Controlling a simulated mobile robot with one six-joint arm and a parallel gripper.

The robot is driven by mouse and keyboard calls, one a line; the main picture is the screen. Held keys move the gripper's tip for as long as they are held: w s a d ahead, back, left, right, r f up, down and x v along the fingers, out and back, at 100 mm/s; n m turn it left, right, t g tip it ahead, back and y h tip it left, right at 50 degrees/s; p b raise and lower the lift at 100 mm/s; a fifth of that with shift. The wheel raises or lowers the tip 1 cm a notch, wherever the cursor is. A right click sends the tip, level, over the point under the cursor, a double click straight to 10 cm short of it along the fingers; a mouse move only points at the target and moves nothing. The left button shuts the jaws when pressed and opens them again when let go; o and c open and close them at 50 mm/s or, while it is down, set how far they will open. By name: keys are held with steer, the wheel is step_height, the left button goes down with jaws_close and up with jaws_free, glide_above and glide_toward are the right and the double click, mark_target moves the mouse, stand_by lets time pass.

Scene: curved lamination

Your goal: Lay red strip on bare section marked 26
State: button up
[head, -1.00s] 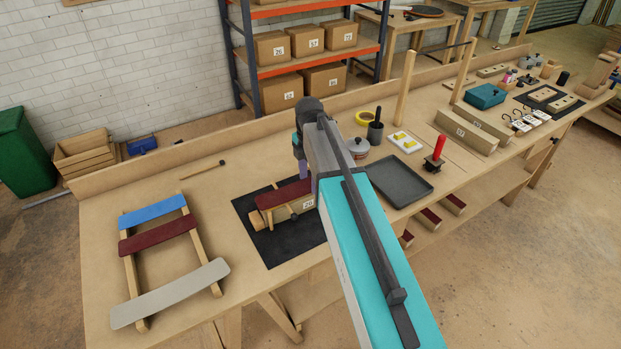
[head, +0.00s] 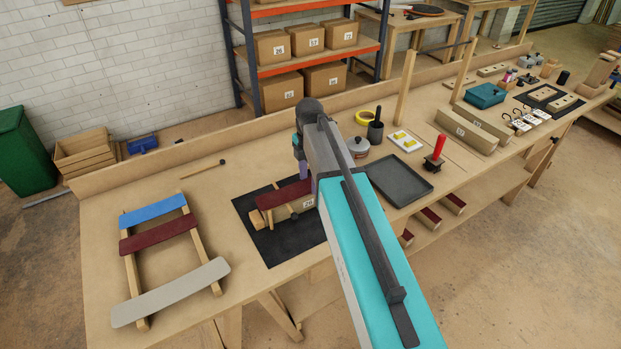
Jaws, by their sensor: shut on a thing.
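A dark red strip (head: 283,195) lies along the top of a wooden curved form marked 26 (head: 309,204), on a black mat (head: 252,239). Its right end is hidden behind my arm. I cannot tell if the strip touches the form along its whole length. My gripper (head: 303,170) shows only in part as a purple piece below my wrist, at the strip's far side. It is shut on the red strip; the fingertips are mostly hidden.
At the left, a wooden rack (head: 130,275) carries blue (head: 152,210), dark red (head: 158,235) and grey (head: 170,292) strips. The bench between rack and mat is clear.

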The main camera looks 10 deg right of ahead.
stand_by(0.4)
steer(key=o, duration=1.5)
steer(key=shift+f, duration=0.1)
steer(key=shift+r+p, duration=2.35)
steer(key=shift+r, duration=1.2)
